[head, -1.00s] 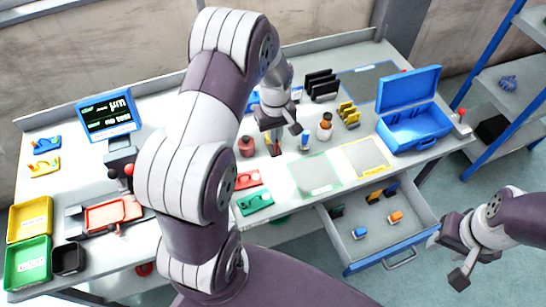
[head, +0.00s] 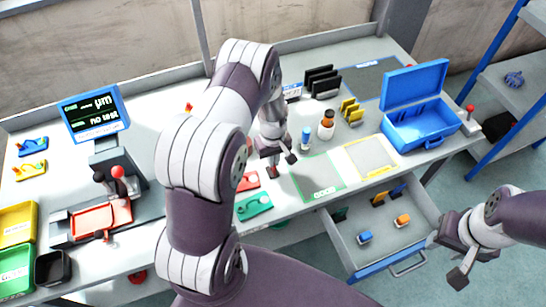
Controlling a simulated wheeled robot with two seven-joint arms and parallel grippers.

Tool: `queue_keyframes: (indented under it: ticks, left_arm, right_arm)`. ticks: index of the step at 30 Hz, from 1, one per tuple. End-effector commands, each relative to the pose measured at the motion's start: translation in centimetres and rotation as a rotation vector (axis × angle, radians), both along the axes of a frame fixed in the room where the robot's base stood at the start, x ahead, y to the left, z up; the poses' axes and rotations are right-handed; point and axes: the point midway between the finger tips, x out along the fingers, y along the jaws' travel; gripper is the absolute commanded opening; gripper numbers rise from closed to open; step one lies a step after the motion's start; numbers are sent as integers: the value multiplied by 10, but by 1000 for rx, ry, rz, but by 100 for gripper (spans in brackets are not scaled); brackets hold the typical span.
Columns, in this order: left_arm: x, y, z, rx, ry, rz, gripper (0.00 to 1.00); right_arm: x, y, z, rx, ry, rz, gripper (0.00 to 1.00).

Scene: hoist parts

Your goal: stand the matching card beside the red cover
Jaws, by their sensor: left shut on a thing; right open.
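A red flat piece (head: 249,181), possibly the red cover, lies on the bench, partly hidden by my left arm. A green piece of similar form (head: 254,206) lies in front of it. My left gripper (head: 278,157) is low over the bench, just right of and behind the red piece. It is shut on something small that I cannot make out. Which thing is the matching card I cannot tell. Black upright pieces (head: 321,82) and yellow upright pieces (head: 351,110) stand at the back. My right gripper (head: 449,259) is open and empty, right of the drawer.
A green-edged mat (head: 318,180) and a yellow-edged mat (head: 372,156) lie clear. An open drawer (head: 385,240) holds small blue and orange pieces. A brown bottle (head: 326,126) and blue-capped vial (head: 306,140) stand near my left gripper. An open blue case (head: 418,128) is at right.

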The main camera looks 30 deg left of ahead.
Motion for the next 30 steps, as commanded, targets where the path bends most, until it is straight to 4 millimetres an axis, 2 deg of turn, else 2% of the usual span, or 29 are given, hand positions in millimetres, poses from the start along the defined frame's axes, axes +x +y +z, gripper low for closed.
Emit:
queue_keyframes:
  ticks: [7,9,10,20,23,30]
  left_arm:
    - [0,0,-3,0,-1,0,0]
    - [0,0,-2,0,-1,0,25]
    - [0,0,-2,0,-1,0,31]
    - [1,0,3,1,-2,0,31]
    - [2,0,15,1,-5,0,31]
    - [1,0,75,2,-7,0,31]
  right_arm:
    - [0,0,-3,0,0,0,43]
    - [0,0,-2,0,0,0,43]
    - [0,0,-2,0,0,0,43]
    - [0,0,0,0,0,0,43]
    - [0,0,-5,0,0,0,43]
    - [0,0,-16,0,0,0,43]
